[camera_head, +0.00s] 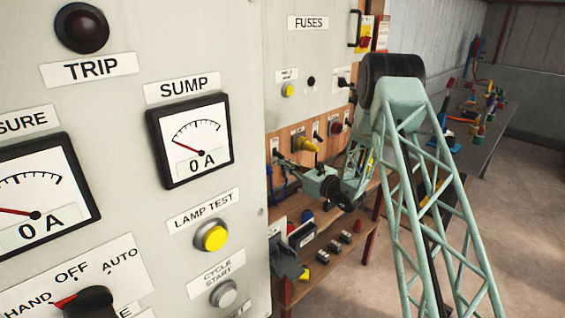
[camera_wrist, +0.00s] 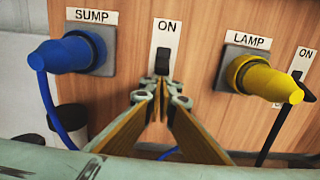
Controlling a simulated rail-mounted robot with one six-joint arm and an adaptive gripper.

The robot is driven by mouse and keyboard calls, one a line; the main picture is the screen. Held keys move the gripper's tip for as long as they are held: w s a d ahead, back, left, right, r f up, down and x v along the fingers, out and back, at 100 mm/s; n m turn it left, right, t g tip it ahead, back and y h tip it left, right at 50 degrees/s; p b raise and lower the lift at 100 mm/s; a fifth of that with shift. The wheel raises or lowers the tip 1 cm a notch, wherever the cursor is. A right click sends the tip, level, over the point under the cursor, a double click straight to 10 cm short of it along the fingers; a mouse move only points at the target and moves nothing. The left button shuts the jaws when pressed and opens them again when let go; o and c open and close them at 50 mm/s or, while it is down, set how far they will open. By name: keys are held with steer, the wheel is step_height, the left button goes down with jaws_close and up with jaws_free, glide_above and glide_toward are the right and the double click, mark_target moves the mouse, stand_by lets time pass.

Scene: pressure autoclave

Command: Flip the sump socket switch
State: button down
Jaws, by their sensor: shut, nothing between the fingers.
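The sump socket, labelled SUMP, holds a blue plug (camera_wrist: 66,58) and sits at the upper left of the wrist view. To its right, under an ON label, is a small black switch (camera_wrist: 162,62) on the wooden panel. My gripper (camera_wrist: 162,90) is shut and empty, its fingertips together just below the switch in the picture. The tips overlap or nearly meet the switch's lower end; I cannot tell whether they touch. In the head view my arm reaches to the wooden panel (camera_head: 285,150), and the switch cannot be made out there.
The lamp socket's yellow plug (camera_wrist: 262,78) juts out to the right of the gripper, with another black switch (camera_wrist: 297,88) beside it. A blue cable hangs at the left. In the head view, the grey control cabinet (camera_head: 150,130) stands close at left, and a shelf (camera_head: 330,235) lies below the panel.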

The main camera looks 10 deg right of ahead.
steer(key=shift+r, duration=0.8)
steer(key=shift+s+d+f, duration=0.1)
steer(key=shift+s, duration=0.05)
steer(key=shift+s+d+f+b, duration=0.25)
steer(key=shift+s+d, duration=0.15)
steer(key=shift+s, duration=0.15)
steer(key=shift+s+d+f+b, duration=0.25)
steer(key=shift+s+d, duration=0.1)
steer(key=shift+s, duration=0.15)
steer(key=shift+s, duration=0.1)
stand_by(0.6)
steer(key=shift+b+v, duration=0.5)
steer(key=shift+v, duration=2.5)
